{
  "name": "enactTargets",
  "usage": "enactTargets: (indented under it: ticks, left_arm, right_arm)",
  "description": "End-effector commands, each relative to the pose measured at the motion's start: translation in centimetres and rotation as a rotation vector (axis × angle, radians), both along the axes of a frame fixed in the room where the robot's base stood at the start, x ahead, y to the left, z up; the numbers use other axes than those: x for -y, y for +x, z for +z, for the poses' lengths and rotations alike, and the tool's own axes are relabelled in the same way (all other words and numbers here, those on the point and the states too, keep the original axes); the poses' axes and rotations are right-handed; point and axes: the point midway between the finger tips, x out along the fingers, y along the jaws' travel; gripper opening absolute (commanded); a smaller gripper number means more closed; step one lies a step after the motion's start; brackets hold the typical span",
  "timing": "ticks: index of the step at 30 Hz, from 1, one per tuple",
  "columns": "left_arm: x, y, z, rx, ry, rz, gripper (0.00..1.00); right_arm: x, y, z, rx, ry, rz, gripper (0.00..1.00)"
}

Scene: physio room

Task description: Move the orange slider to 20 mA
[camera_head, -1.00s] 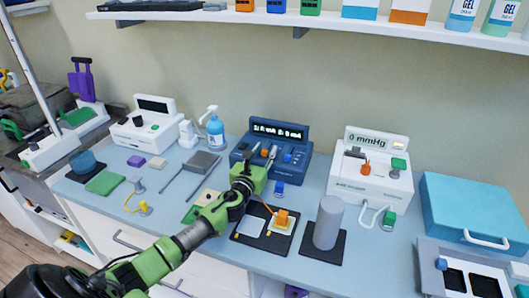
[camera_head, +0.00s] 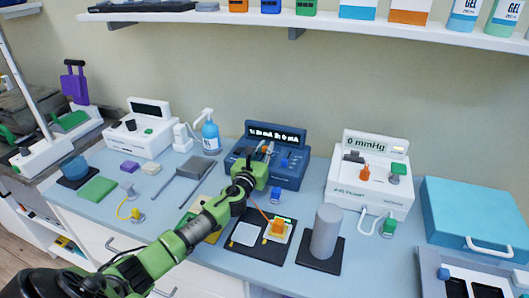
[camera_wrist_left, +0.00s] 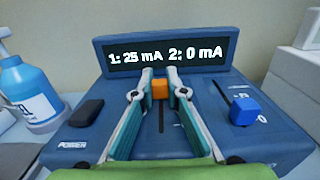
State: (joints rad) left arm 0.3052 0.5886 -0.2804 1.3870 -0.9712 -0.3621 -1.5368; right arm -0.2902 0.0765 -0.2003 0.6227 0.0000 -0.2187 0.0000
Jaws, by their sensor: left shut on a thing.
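The dark blue stimulator (camera_head: 291,169) stands on the bench against the wall; it also shows large in the left wrist view (camera_wrist_left: 70,147). Its display (camera_wrist_left: 167,55) reads about "1: 25 mA" and "2: 0 mA"; the first number is slightly blurred. The orange slider (camera_wrist_left: 160,88) sits near the top of its slot, just under the display. My left gripper (camera_wrist_left: 160,94) is shut on it, one finger on each side; in the head view the gripper (camera_head: 264,151) hides most of it. My right gripper is not in view.
A pump bottle (camera_head: 210,132) is left of the stimulator. An electrode tray (camera_head: 262,247) and grey cylinder (camera_head: 325,230) stand in front.

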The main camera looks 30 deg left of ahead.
Motion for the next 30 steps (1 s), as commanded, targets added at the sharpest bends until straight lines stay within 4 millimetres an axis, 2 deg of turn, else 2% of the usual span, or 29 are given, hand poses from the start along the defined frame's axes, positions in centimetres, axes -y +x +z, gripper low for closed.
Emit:
enactTargets:
  ticks: [2, 3, 5, 11, 19, 23, 30]
  left_arm:
    - [0.1, -0.1, -0.6, -0.009, -0.001, -0.001, 0.00]
    - [0.1, -0.1, -0.6, -0.009, -0.001, -0.001, 0.15]
    - [0.1, -0.1, -0.6, -0.009, -0.001, -0.001, 0.31]
    - [0.1, -0.1, -0.5, -0.008, -0.002, -0.001, 0.31]
    - [0.2, -0.9, -0.5, -0.007, 0.000, -0.001, 0.31]
    - [0.7, -2.6, -0.6, -0.009, 0.001, -0.002, 0.31]
    - [1.9, -7.3, -0.7, -0.012, -0.001, -0.004, 0.31]
  right_arm:
    - [0.1, 0.3, 0.0, 0.003, -0.001, 0.001, 0.00]
    - [0.2, 0.2, 0.0, 0.002, -0.002, 0.001, 0.00]
    - [0.3, -0.1, 0.0, -0.001, -0.003, 0.001, 0.00]
    - [0.6, -1.8, -0.1, -0.023, -0.007, 0.001, 0.00]
    - [0.5, -1.2, -0.1, -0.016, -0.007, 0.001, 0.00]
    - [0.4, -1.1, -0.1, -0.015, -0.005, 0.001, 0.00]
    - [0.4, -1.1, -0.1, -0.014, -0.004, 0.001, 0.00]
